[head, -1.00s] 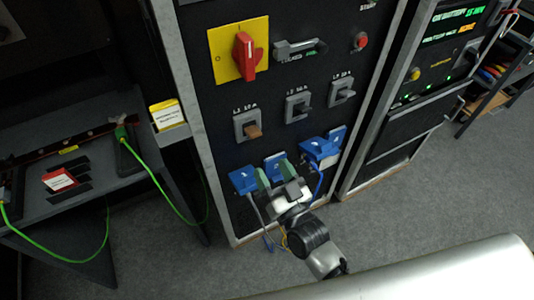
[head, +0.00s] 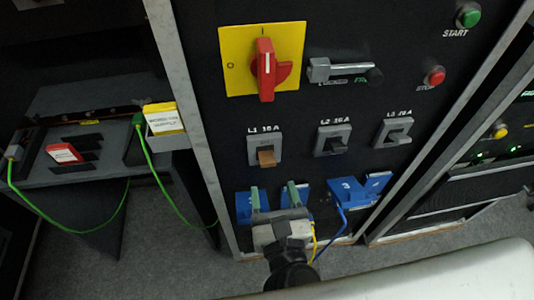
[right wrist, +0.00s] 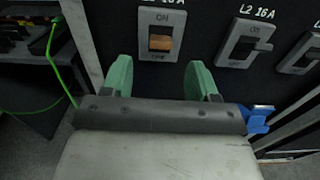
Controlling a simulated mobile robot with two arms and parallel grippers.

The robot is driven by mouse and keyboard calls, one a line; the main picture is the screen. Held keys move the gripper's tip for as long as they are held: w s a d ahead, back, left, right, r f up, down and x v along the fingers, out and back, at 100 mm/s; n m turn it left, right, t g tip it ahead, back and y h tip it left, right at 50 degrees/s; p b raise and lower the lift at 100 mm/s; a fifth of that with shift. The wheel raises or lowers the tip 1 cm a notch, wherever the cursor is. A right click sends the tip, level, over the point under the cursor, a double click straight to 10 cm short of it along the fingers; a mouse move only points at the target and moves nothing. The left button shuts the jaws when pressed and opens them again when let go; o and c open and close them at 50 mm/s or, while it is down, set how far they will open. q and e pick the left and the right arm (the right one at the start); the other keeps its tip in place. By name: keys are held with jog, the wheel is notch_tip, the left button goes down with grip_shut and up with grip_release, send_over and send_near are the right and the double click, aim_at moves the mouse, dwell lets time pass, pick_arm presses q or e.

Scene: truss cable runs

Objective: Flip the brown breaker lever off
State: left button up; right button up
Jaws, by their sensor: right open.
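The brown breaker lever (head: 266,157) sits on the grey L1 switch plate (head: 252,147) in the black panel; it also shows in the right wrist view (right wrist: 160,43), between the ON and OFF marks. In the head view it points toward the lower part of its plate. My right gripper (head: 274,191) is open and empty below the L1 switch, its two green fingers pointing up. In the right wrist view its fingertips (right wrist: 158,70) stand left and right of the lever's line, just below the plate, apart from the lever. My left gripper is not in view.
A red rotary handle (head: 265,70) on a yellow plate is above. Blue plugs (head: 345,191) with cables line the panel below. A grey bench (head: 100,170) with green cables stands left.

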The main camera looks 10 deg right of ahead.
aim_at(269, 165)
jog(key=w+p, duration=0.2)
jog(key=w, duration=0.4)
jog(key=shift+w+d+r, duration=0.1)
jog(key=shift+w, duration=0.95)
